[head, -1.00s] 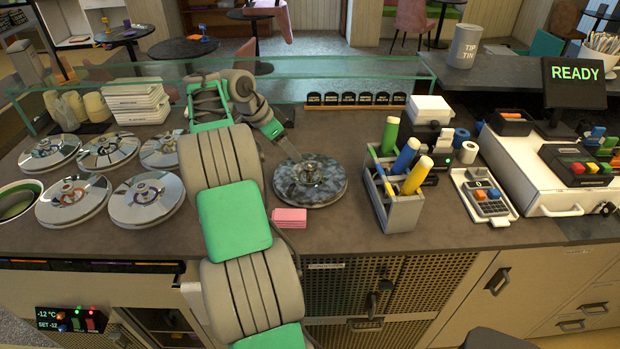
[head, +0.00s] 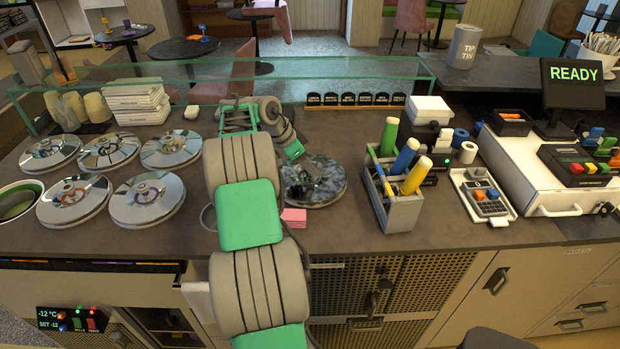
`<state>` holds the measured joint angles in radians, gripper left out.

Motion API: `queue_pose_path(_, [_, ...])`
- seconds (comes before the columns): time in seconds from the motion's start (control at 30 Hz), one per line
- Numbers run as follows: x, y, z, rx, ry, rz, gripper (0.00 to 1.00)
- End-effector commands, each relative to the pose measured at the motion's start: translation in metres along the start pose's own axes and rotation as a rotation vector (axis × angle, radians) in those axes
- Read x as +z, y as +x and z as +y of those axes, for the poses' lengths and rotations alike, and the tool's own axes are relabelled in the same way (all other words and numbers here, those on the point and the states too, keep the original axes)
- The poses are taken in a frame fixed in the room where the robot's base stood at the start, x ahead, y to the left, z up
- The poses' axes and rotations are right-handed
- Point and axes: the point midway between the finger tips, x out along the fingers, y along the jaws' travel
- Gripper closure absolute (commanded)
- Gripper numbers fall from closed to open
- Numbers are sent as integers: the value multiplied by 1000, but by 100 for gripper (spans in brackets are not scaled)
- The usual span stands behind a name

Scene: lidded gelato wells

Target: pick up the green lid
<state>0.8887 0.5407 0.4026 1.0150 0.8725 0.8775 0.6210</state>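Several round shiny metal lids with central knobs lie on the left of the counter. The front ones have an orange-ringed knob (head: 74,197) and a purple-ringed knob (head: 147,197). I cannot make out a green ring on any of them. A separate mottled grey, mirror-like disc (head: 322,186), about lid-sized, lies alone at mid-counter; whether it is the green lid I cannot tell. My gripper (head: 297,157) is at this disc's upper left edge, mostly hidden by my wrist. Its fingers are not clear, and neither is contact.
An open well with green inside (head: 17,201) is at the far left. A pen-like holder (head: 403,213) with coloured tubes stands right of the disc, pink pads (head: 293,217) in front. A glass guard (head: 340,90) runs behind. Bare counter lies between disc and holder.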

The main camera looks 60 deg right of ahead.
Motion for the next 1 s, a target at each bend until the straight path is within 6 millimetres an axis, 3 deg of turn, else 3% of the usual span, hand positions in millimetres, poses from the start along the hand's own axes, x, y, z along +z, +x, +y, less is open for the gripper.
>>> queue_pose_path(0.57, [0,0,0,0,0,0,100])
queue_pose_path(1.0, [-1,-1,-1,-2,1,1,100])
